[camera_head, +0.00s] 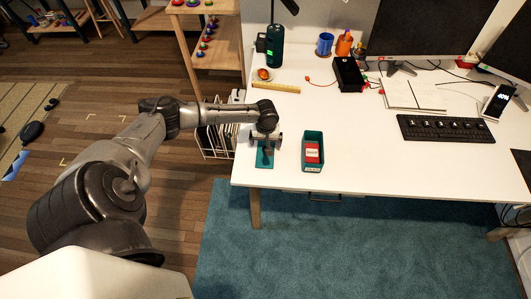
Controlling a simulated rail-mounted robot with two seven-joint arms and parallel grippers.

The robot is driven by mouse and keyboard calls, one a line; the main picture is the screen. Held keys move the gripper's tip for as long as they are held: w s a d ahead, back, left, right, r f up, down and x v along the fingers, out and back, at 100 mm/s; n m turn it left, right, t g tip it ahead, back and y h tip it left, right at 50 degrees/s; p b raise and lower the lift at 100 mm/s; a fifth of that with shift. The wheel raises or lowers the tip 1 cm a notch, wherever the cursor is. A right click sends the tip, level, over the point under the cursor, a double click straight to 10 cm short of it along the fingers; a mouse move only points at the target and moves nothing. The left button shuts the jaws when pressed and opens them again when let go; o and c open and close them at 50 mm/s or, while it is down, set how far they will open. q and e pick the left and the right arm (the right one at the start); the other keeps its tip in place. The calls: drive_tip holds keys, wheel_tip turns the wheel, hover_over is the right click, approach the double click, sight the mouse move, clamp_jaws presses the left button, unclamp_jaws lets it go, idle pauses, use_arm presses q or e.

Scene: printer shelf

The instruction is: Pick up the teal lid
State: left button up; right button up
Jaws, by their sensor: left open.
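The teal lid (264,160) lies near the left front corner of the white desk, a small flat teal piece partly covered by my gripper. My left gripper (267,149) points down directly above the lid, its jaws open. I cannot tell whether the fingers touch the lid. A teal box (322,150), open at the top with a red and white item (312,153) inside, stands just right of the gripper and apart from it. My right gripper is not in view.
The white desk (375,155) is clear to the right of the box, up to a black keyboard (445,128). A white rack (213,142) is left of the desk.

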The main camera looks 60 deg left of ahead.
use_arm(q)
drive_tip(key=shift+f, duration=1.2)
drive_tip(key=c, duration=0.9)
